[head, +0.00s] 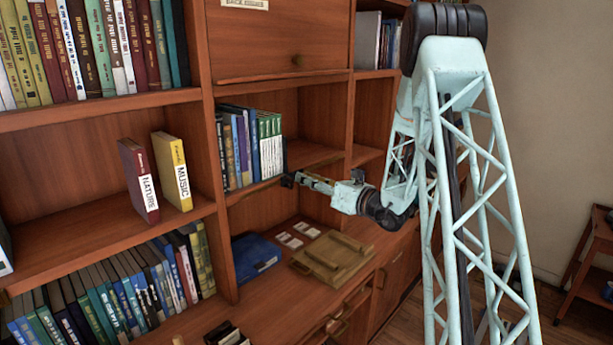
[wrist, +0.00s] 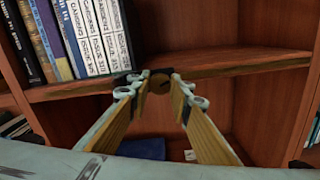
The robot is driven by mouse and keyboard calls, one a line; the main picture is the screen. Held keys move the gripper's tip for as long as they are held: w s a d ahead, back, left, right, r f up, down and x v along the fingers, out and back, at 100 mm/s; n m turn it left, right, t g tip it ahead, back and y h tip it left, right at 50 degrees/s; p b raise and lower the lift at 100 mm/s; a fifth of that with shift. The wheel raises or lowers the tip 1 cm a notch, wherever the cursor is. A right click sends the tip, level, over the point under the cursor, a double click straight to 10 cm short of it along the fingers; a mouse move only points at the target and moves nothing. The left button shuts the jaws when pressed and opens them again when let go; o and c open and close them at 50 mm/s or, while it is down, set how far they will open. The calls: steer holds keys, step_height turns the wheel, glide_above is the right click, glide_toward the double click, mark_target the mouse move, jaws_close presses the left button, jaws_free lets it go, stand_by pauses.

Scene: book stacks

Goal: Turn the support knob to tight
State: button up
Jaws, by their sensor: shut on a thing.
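In the head view my gripper (head: 296,180) reaches left to the shelf's front edge, and I cannot make out the knob there. A dark upright support (wrist: 119,42) stands against the right end of the book row, just above and left of the knob. Which way the knob's mark points is too small to tell.
White, blue and dark books (head: 248,150) stand left of the support. The shelf right of it is empty. The NATURE (head: 138,182) and MUSIC (head: 172,172) books stand at left.

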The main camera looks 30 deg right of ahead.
steer(key=shift+m+p, duration=3.3)
steer(key=shift+m, duration=1.5)
steer(key=o, duration=0.8)
steer(key=shift+o, duration=0.2)
steer(key=shift+s+d, duration=0.1)
steer(key=v, duration=1.1)
steer(key=shift+s, duration=0.4)
